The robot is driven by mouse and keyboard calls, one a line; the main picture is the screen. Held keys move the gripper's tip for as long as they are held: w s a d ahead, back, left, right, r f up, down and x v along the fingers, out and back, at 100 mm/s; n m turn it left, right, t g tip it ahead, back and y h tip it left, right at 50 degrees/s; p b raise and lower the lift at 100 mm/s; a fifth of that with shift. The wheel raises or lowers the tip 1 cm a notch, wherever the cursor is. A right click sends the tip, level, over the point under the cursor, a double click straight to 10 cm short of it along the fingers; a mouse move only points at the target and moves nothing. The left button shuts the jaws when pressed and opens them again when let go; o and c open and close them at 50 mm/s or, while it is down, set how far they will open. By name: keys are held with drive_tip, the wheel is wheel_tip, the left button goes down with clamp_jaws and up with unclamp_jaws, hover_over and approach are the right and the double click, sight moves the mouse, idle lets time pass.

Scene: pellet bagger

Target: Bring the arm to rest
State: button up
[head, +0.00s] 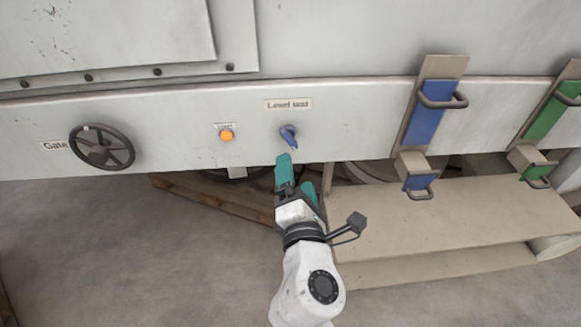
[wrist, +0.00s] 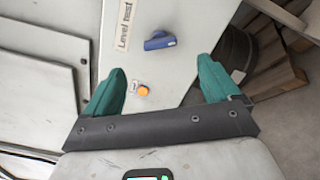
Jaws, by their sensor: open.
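My gripper (head: 298,172) has teal fingers and is open and empty. In the head view it is just below the blue level test knob (head: 288,136) on the pale machine panel. In the wrist view the two fingers (wrist: 160,85) stand wide apart, with the blue knob (wrist: 160,41) beyond them and apart from them. My white arm comes up from the bottom of the head view.
An orange lamp or button (head: 226,135) and a black Gate handwheel (head: 102,147) are left of the knob. Blue (head: 425,112) and green (head: 552,111) handled slides stand right, above a beige platform (head: 430,218). A wooden pallet (head: 215,197) lies below. Floor at left is clear.

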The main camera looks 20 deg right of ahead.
drive_tip(key=s+d+f+m+g+p, duration=0.1)
drive_tip(key=s+d+f+m+g, duration=0.9)
drive_tip(key=s+d+f+m, duration=0.35)
drive_tip(key=s+a+f+m+g+y, duration=0.1)
drive_tip(key=s+f+m+g+y, duration=0.1)
drive_tip(key=s, duration=0.5)
drive_tip(key=s+a+f+m+g+y+p, duration=0.1)
drive_tip(key=s+f+m+g+y, duration=0.2)
drive_tip(key=s, duration=0.4)
wheel_tip(320, 180, down, 2)
drive_tip(key=shift+s+a+f+m+g, duration=0.1)
drive_tip(key=shift+s+a+m+g, duration=0.3)
drive_tip(key=shift+m, duration=0.65)
